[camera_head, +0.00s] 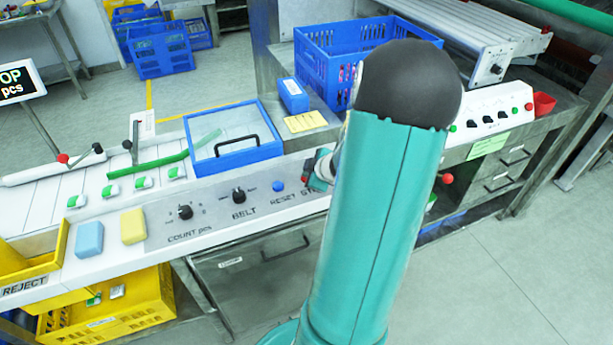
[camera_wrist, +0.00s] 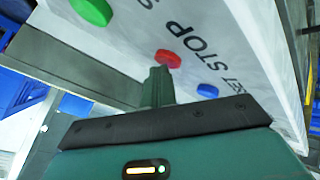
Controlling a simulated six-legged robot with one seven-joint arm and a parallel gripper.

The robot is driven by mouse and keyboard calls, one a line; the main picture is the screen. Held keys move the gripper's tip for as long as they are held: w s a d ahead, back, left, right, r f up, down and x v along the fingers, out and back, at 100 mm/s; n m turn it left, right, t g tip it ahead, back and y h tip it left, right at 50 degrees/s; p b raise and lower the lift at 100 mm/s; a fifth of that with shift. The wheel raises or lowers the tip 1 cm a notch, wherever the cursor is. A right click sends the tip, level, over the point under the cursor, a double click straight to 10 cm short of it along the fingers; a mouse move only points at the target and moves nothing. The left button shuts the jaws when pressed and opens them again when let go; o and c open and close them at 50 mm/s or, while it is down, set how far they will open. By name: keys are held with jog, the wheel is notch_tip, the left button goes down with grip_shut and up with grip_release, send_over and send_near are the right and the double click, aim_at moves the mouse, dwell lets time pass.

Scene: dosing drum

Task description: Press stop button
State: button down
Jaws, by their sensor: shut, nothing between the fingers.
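The red stop button (camera_wrist: 168,58) is on the white panel by the printed word STOP in the wrist view. The tips of my shut, empty gripper (camera_wrist: 160,72) are right by its lower left edge; I cannot tell whether they touch it. In the head view my gripper (camera_head: 321,170) is over the control panel (camera_head: 225,215), just right of the blue reset button (camera_head: 278,186). The reset button also shows in the wrist view (camera_wrist: 207,91), with a green button (camera_wrist: 90,12) on the other side.
Left of the reset button are the BELT knob (camera_head: 238,195) and the COUNT knob (camera_head: 185,212). A blue tray (camera_head: 235,165) with a black handle lies behind them. A blue crate (camera_head: 320,50) stands further back. A yellow reject crate (camera_head: 110,318) is at the lower left.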

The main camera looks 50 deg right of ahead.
jog(key=shift+r, duration=0.9)
jog(key=shift+r, duration=0.1)
jog(key=shift+r, duration=2.4)
